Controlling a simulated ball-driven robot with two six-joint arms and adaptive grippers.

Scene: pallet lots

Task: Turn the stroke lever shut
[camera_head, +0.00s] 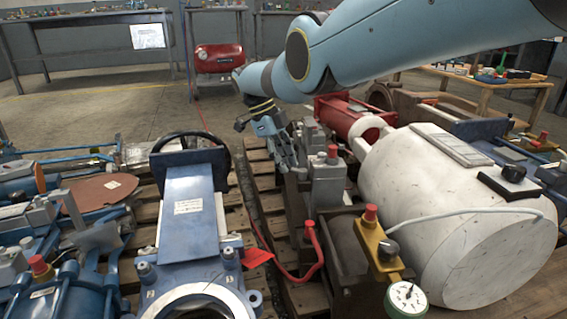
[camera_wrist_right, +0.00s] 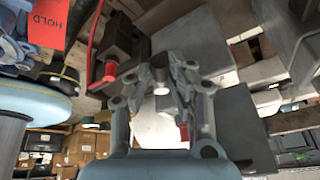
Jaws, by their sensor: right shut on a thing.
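My right gripper (camera_head: 287,158) reaches down from the top right on its blue arm, over the gap beside a grey block (camera_head: 327,183) with a red cap. It also shows in the right wrist view (camera_wrist_right: 168,72), its fingers closed on a grey part that they mostly hide. I cannot tell whether this part is the stroke lever. A bent red rod (camera_head: 305,265) with a red end stands nearer to me, apart from the gripper; it also shows in the right wrist view (camera_wrist_right: 94,45). My left gripper is not in view.
A large white cylinder (camera_head: 420,200) lies on the right, with a dial gauge (camera_head: 405,300) in front. A blue gate valve (camera_head: 188,215) with a black handwheel (camera_head: 222,150) stands left of the gripper. A red tag (camera_head: 256,257) hangs nearby. Clear floor lies behind the pallets.

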